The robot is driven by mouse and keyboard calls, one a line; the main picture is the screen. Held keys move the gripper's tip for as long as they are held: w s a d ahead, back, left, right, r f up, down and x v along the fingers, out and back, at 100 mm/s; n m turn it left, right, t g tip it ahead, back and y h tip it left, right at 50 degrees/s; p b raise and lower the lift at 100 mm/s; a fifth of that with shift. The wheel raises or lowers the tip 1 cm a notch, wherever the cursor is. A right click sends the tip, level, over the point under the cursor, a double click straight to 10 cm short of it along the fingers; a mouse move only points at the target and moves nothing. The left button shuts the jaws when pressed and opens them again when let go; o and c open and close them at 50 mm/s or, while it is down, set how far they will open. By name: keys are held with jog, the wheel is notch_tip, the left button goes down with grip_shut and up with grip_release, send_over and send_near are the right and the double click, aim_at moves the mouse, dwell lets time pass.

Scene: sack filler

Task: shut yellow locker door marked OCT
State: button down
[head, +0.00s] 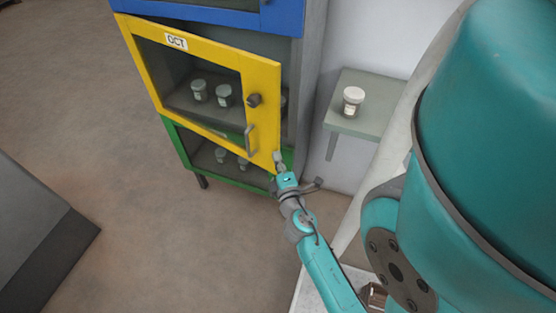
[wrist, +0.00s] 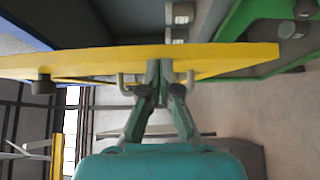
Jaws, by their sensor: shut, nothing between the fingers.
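The yellow locker door (head: 262,120) marked OCT stands ajar in the head view, its free right edge swung out from the cabinet. It has a glass pane, a dark latch knob and a grey bar handle (head: 250,140). My gripper (head: 279,160) is shut and empty at the lower right corner of the door. In the wrist view the door (wrist: 225,58) runs edge-on across the picture, and my gripper (wrist: 165,72) has its fingertips at the door's edge, seemingly touching it. The exact contact is hard to tell.
A blue door (head: 235,16) is above and a green door (head: 190,145) below, with jars behind the panes. A grey shelf (head: 365,115) with a white-lidded jar (head: 352,100) is right of the cabinet. Open floor (head: 90,110) lies to the left.

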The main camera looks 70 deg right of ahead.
jog(key=shift+a, duration=0.1)
jog(key=v, duration=1.2)
jog(key=m+g+h, duration=0.2)
jog(key=m+g, duration=1.2)
jog(key=m, duration=1.4)
send_near(276, 136)
jog(key=x, duration=0.5)
jog(key=shift+s+d, duration=0.1)
jog(key=shift+d, duration=0.25)
jog(key=shift+s+d, duration=0.15)
jog(key=shift+d, duration=0.55)
jog(key=x, duration=1.5)
jog(key=shift+w+d+r, duration=0.25)
jog(key=shift+w+r, duration=0.1)
